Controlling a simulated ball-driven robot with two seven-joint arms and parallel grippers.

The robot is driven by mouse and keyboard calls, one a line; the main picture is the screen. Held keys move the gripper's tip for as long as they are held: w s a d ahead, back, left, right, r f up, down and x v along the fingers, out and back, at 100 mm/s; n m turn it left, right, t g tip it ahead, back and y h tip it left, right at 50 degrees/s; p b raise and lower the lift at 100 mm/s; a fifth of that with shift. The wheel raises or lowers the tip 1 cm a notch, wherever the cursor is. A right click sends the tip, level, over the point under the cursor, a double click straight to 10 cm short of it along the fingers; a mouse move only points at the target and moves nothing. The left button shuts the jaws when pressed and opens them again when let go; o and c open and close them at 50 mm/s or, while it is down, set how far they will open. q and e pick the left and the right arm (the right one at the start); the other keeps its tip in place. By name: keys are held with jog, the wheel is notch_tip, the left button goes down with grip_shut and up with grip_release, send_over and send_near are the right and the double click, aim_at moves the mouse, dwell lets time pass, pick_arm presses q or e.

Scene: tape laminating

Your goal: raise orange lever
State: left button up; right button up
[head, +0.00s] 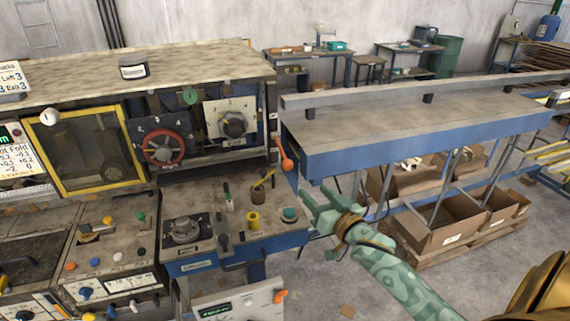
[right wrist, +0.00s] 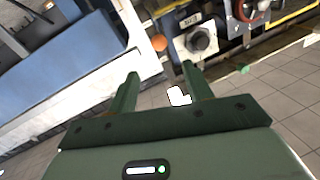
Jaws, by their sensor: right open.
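The orange lever (head: 285,156) is mounted at the right end of the machine, with a rounded orange knob at its lower end. In the right wrist view its orange knob (right wrist: 158,42) shows just beyond the fingertips, between them. My right gripper (head: 314,207) is green and open, below and to the right of the lever and apart from it. In the right wrist view the two fingers of the right gripper (right wrist: 160,74) stand apart with nothing between them. My left gripper is out of view.
A blue-sided bench (head: 400,135) stands just right of the lever. The machine's lower console (head: 225,242) has knobs, a yellow cup and a teal button. A smaller orange knob (head: 280,296) sits on a low white panel. Open cardboard boxes (head: 445,222) are under the bench.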

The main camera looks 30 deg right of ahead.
aim_at(290, 169)
jog(key=w, duration=1.5)
jog(key=shift+d+f, duration=0.15)
jog(key=shift+d, duration=0.2)
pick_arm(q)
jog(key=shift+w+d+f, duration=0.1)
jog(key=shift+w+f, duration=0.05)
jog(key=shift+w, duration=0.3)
pick_arm(e)
jog(key=shift+s, duration=0.1)
